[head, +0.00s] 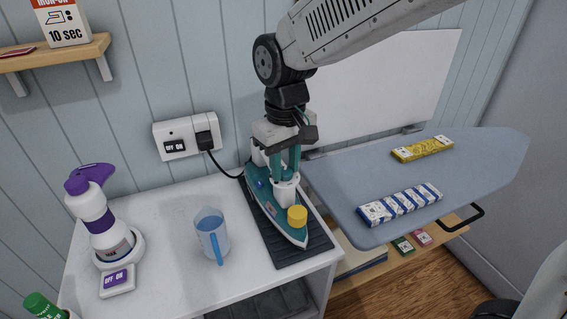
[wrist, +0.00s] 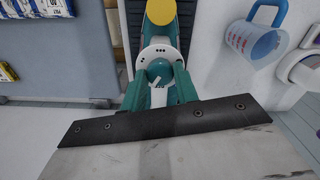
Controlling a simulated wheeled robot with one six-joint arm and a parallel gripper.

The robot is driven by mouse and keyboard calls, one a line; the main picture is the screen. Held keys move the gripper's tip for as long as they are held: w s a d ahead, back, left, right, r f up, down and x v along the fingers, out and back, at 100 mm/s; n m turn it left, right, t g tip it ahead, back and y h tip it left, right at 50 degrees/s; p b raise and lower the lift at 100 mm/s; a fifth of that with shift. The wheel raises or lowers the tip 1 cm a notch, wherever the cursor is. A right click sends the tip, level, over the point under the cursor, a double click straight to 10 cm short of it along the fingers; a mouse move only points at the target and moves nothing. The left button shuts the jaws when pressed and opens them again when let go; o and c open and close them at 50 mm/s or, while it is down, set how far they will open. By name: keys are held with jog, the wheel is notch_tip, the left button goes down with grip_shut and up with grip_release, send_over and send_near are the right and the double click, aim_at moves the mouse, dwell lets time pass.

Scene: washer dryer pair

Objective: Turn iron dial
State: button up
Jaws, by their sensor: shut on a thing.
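The teal and white iron (head: 262,199) lies flat on a dark ridged mat (head: 318,243) on the white cabinet top, with a yellow round cap (head: 297,215) near its tip. The iron dial (wrist: 160,71) is a teal knob with a white pointer mark, inside a white ring with dark dots in the wrist view. My gripper (head: 285,175) points down onto the iron from above. Its two teal fingers (wrist: 160,88) are shut on the dial, one on each side. In the head view the fingers hide most of the dial.
A purple and white spray bottle (head: 104,222) is further left. The ironing board (head: 345,178) with boxes on it is close on the right. A wall socket (head: 187,134) with a plugged cord is behind.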

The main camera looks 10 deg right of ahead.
aim_at(285, 170)
jog(key=m, duration=0.5)
jog(key=shift+m, duration=0.3)
dwell(0.4)
jog(key=o, duration=1)
notch_tip(285, 170, up, 8)
jog(key=shift+f, duration=0.1)
